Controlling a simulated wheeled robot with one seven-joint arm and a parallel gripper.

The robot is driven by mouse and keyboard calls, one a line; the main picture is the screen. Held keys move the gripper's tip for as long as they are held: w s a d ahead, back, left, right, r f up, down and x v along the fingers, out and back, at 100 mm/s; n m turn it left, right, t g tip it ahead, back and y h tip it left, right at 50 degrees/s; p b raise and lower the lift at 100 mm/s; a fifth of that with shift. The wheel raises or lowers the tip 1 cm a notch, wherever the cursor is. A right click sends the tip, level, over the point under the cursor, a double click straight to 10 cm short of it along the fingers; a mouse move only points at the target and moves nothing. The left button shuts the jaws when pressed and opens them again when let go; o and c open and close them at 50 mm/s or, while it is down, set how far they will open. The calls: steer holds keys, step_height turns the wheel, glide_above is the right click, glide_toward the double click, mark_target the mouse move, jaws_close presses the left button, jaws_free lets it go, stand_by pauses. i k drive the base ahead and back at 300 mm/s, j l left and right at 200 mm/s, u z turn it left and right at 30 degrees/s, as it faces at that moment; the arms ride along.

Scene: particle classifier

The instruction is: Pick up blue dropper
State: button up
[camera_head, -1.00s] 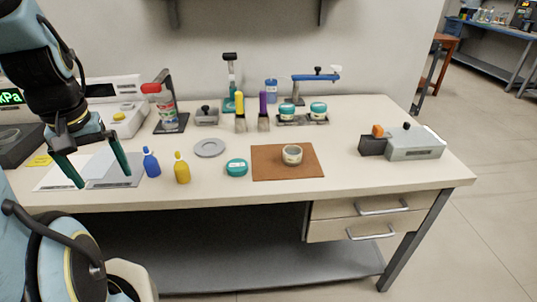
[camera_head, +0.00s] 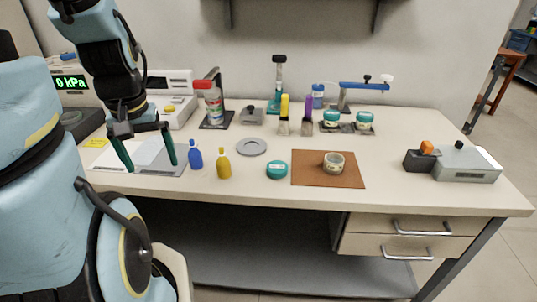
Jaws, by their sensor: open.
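A grey disc (camera_head: 252,147) and a teal jar (camera_head: 277,170) lie to the right. A brown mat (camera_head: 315,178) bears an open cup (camera_head: 334,162).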

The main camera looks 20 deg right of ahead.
mark_target(195, 156)
steer(key=i+j+z, duration=0.15)
steer(key=j, duration=0.4)
steer(key=i+j+z, duration=0.15)
steer(key=j, duration=0.4)
steer(key=i+j+z, duration=0.15)
steer(key=j, duration=0.45)
steer(key=j+z, duration=0.15)
steer(key=j, duration=0.45)
